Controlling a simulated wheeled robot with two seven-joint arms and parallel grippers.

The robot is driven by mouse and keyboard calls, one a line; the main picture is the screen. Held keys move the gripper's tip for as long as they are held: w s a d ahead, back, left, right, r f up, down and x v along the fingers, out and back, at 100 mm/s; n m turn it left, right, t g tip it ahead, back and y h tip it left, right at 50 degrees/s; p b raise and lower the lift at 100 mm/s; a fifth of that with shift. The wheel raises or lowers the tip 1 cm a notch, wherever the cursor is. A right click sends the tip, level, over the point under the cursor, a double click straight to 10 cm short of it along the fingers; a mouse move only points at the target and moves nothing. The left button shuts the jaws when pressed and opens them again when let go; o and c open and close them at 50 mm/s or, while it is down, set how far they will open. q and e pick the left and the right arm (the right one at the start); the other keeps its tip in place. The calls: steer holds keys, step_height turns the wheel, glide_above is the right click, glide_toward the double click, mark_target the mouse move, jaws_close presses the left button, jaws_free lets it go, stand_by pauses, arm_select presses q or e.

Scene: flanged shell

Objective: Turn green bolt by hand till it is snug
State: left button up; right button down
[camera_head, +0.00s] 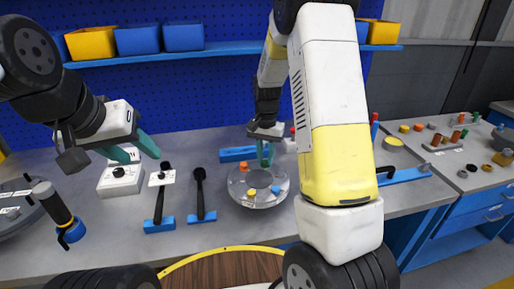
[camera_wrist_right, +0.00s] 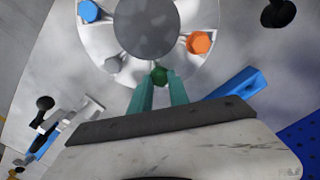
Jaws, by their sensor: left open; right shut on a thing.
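The flanged shell (camera_head: 240,196) is a round, pale grey part on the bench in the middle of the head view. In the right wrist view its flange (camera_wrist_right: 190,18) surrounds a dark grey centre. The green bolt (camera_wrist_right: 159,74) sits at the flange edge, with its head between the teal fingertips of my right gripper (camera_wrist_right: 160,84). My right gripper (camera_head: 265,160) points down onto the far side of the shell and is shut on the green bolt. In the head view the fingers hide that bolt. My left gripper (camera_head: 135,149) is open and empty, above the bench at the left.
Small coloured parts cover the right-hand bench.

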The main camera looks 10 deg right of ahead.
mark_target(265, 162)
steer(key=shift+w+r, duration=0.15)
steer(key=c, duration=1.3)
jaws_free()
steer(key=shift+o, duration=0.3)
step_height(265, 162, up, 8)
